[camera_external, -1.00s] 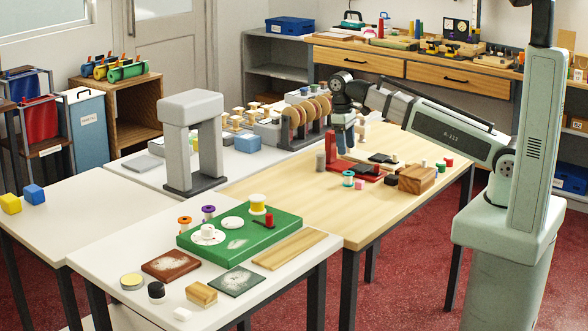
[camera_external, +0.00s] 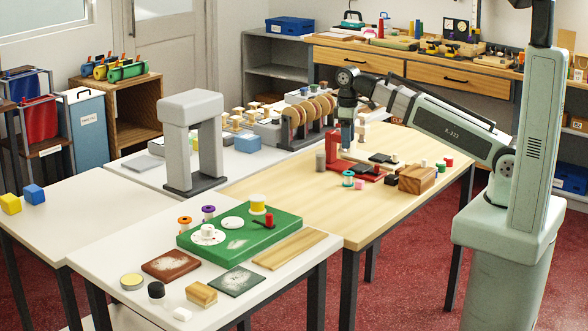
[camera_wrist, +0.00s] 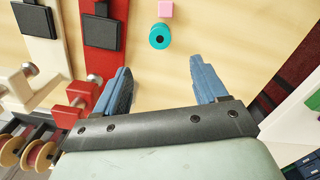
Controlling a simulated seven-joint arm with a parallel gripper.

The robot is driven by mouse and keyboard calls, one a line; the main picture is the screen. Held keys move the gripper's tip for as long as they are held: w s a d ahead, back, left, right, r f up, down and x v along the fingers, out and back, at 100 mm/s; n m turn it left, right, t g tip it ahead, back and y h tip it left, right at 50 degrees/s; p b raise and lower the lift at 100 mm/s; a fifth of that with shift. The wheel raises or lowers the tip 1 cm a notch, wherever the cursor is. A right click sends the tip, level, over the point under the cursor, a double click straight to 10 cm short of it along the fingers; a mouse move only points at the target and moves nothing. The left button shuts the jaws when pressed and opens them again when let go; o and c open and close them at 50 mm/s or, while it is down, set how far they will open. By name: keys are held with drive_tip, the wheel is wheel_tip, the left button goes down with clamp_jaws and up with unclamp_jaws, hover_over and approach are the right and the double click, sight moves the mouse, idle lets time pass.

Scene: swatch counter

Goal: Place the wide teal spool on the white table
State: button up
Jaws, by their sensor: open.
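In the wrist view the teal spool (camera_wrist: 160,37) shows from above with a dark centre, just beyond the gap between my fingertips. My gripper (camera_external: 347,148) is above the wooden table, pointing down, behind the spool and clear of it. In the wrist view my gripper's two blue fingers (camera_wrist: 160,66) are spread apart with nothing between them. The white table (camera_external: 108,233) in the foreground holds a green board and several small things.
A red stand (camera_external: 335,150) and dark-topped pieces are close to my gripper, with a wooden block (camera_external: 417,179) to the right. The pink block (camera_wrist: 165,9) is near the spool. A grey arch (camera_external: 192,140) stands at the left. The wooden table's front left is clear.

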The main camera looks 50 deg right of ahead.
sight(347, 172)
drive_tip(key=shift+n, duration=0.4)
drive_tip(key=shift+s+f, duration=0.1)
drive_tip(key=shift+f, duration=4.05)
drive_tip(key=shift+f, duration=0.1)
drive_tip(key=shift+f, duration=2.5)
drive_tip(key=c, duration=1.2)
